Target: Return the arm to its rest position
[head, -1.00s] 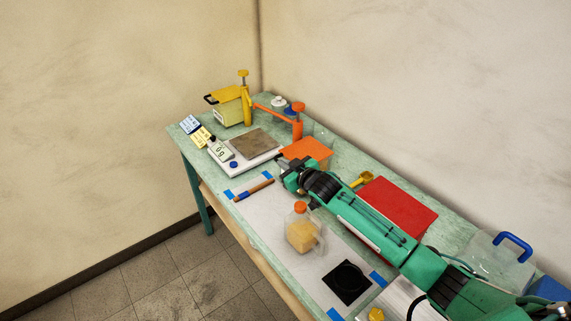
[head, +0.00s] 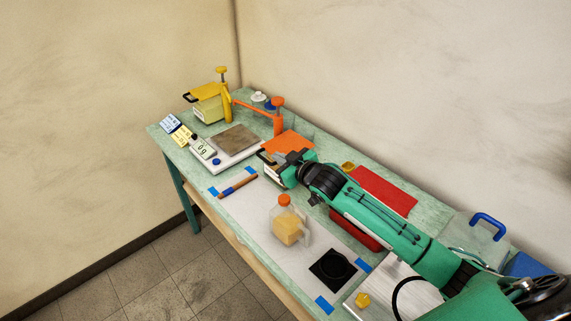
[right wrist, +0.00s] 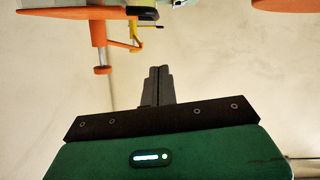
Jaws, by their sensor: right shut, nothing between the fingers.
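My right arm comes in from the lower right of the head view and reaches over the bench. Its gripper (head: 268,159) is above the bench, near the front of the orange plate and right of the scale. In the right wrist view the fingers (right wrist: 159,72) are together, with nothing between them. The wrist view shows wall behind the fingers and an orange clamp post (right wrist: 98,40) upside down at upper left. My left gripper is not in view.
A scale (head: 233,140), a jug with an orange cap (head: 288,228), a black square (head: 331,270) and a red lid (head: 384,192) are on the bench. An orange clamp (head: 278,122) stands at the back. Open floor lies at lower left.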

